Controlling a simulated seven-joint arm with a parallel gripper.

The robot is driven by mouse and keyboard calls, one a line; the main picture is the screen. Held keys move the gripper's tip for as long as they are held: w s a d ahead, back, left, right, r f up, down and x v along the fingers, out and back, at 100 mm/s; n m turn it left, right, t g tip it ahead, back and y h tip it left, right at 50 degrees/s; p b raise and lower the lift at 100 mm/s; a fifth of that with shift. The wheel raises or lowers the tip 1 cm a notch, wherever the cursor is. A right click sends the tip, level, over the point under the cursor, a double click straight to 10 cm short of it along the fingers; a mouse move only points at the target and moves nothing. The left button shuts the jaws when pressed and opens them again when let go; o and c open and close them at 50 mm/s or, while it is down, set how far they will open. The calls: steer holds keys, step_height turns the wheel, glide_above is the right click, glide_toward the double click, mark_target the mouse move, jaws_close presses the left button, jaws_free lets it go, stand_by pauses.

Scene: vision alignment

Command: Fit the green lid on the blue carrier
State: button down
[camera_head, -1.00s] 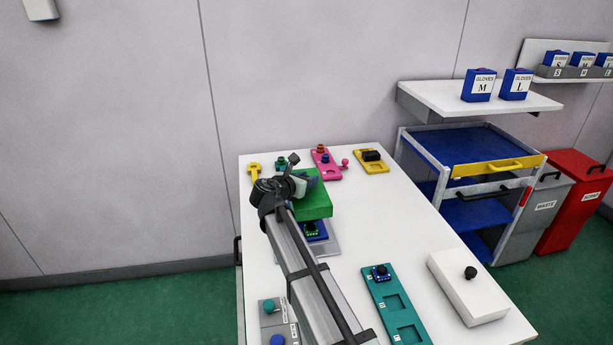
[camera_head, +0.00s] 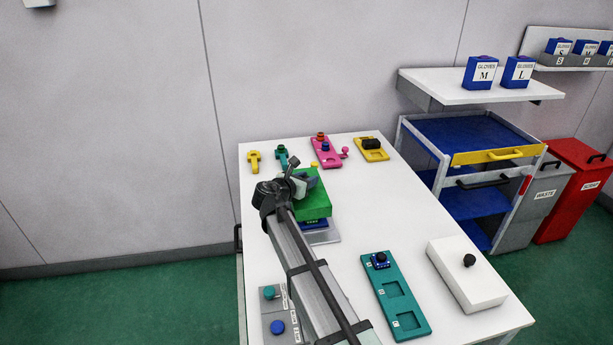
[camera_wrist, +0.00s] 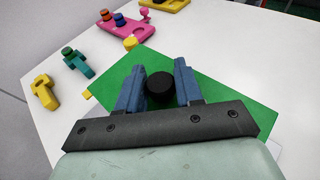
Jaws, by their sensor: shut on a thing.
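The green lid (camera_head: 314,207) is a flat block with a round black knob (camera_wrist: 160,87) on top. My gripper (camera_head: 304,182) is shut on this knob, and the wrist view shows its blue-grey fingers (camera_wrist: 160,68) on both sides of it. The blue carrier (camera_head: 312,223) is directly under the lid, on a grey plate (camera_head: 322,237). Only its near edge shows, and the lid hides the rest. I cannot tell whether the lid touches the carrier or hangs just above it.
A teal tray (camera_head: 396,297) and a white block with a black knob (camera_head: 466,277) lie at the right front. A grey panel with blue and teal knobs (camera_head: 278,318) is at the left front. Pink (camera_head: 326,153) and yellow (camera_head: 371,150) plates lie at the back.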

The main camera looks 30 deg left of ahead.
steer(key=shift+f, duration=1.95)
steer(key=shift+f, duration=0.1)
steer(key=c, duration=0.7)
jaws_free()
steer(key=shift+o, duration=0.2)
steer(key=v, duration=1.3)
steer(key=shift+s, duration=0.4)
